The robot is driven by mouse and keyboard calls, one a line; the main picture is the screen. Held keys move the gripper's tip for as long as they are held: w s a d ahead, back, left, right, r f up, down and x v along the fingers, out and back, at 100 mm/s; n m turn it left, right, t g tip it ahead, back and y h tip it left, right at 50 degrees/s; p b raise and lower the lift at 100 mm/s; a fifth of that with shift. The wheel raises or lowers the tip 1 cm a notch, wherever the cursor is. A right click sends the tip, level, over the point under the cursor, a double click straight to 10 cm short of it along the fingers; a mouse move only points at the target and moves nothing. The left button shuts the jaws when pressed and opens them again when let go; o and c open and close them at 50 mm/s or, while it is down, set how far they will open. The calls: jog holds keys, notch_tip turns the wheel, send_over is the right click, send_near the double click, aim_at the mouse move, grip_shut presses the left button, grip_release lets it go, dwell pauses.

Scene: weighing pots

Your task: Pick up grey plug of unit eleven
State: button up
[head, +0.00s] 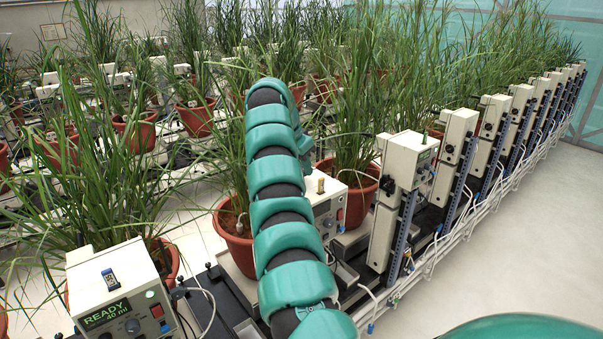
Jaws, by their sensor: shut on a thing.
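My teal and black arm rises from the bottom middle and bends over at its top, among the plants. My gripper is not in view; the arm and leaves hide whatever is at its end. I cannot make out the grey plug or a unit number. A beige control box (120,293) at the lower left has a green display reading READY, 40 ml. Another beige box (327,207) stands right of my arm, beside a potted plant (358,191). A tall beige unit (406,165) on a blue slotted post stands farther right.
A row of beige units on posts runs to the back right, with white cables (420,272) along its base. Terracotta pots (235,238) with tall grassy plants crowd the left and middle. The pale floor (530,240) at right is clear.

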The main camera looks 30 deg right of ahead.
jog(key=r+b, duration=0.1)
jog(key=s+a+r, duration=0.1)
jog(key=s+a+r+b, duration=0.1)
jog(key=shift+s+a+r+b, duration=0.1)
jog(key=shift+s+r+b, duration=0.1)
jog(key=shift+r+b, duration=0.15)
jog(key=s+a+r+p, duration=0.6)
jog(key=s+p, duration=0.1)
jog(key=s, duration=0.1)
jog(key=shift+s+a+r+p, duration=0.2)
jog(key=shift+a+r+p, duration=0.05)
jog(key=shift+a+p, duration=0.15)
